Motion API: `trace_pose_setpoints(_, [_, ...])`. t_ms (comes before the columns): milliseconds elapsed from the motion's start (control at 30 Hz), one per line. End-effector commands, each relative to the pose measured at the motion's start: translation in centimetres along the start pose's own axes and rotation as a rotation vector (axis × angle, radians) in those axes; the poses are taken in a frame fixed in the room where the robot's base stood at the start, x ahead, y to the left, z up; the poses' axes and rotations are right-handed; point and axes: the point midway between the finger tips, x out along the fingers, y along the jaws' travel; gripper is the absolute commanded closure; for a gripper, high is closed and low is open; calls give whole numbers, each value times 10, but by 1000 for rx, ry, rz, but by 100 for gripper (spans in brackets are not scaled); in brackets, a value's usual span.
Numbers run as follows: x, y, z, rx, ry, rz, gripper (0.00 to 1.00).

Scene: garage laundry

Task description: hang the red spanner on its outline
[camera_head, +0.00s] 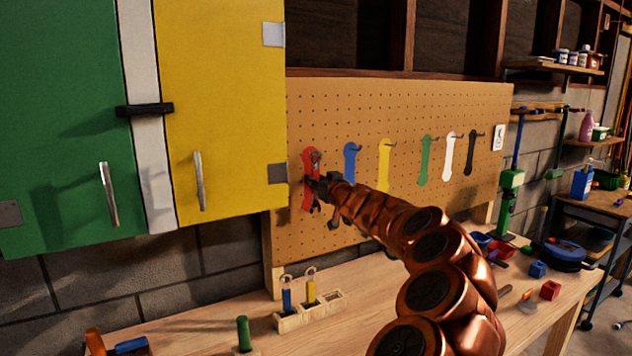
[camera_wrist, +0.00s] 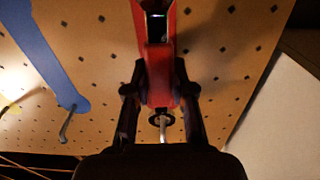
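The red spanner (camera_wrist: 158,76) is between the two fingers of my gripper (camera_wrist: 158,88) in the wrist view, and the fingers appear closed on its red handle. Its metal ring end (camera_wrist: 161,119) is at the hook, but I cannot tell whether the hook passes through it. In the head view my gripper (camera_head: 318,184) is at the red outline (camera_head: 308,165) on the pegboard (camera_head: 350,220). The spanner's ring end (camera_head: 316,157) points up and it hangs upright before the outline. My gripper hides its middle.
Blue (camera_head: 350,163), yellow (camera_head: 384,165), green (camera_head: 424,160), white (camera_head: 449,159) and black (camera_head: 471,152) outlines with hooks continue to the right. A yellow cabinet door (camera_head: 222,100) stands close on the left. The workbench (camera_head: 220,325) below holds a wooden holder (camera_head: 300,318) with tools.

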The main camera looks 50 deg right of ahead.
Motion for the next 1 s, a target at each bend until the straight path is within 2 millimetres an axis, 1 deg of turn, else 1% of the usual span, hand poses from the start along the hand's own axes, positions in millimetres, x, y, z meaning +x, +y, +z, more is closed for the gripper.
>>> trace_pose_setpoints(33, [0,0,0,0,0,0,72])
trace_pose_setpoints(267, [0,0,0,0,0,0,48])
trace_pose_setpoints(667, [-3,0,0,1,0,1,47])
trace_pose_setpoints(867, [-18,1,0,4,1,0,47])
trace_pose_setpoints(1000, [-34,0,-2,3,4,-2,47])
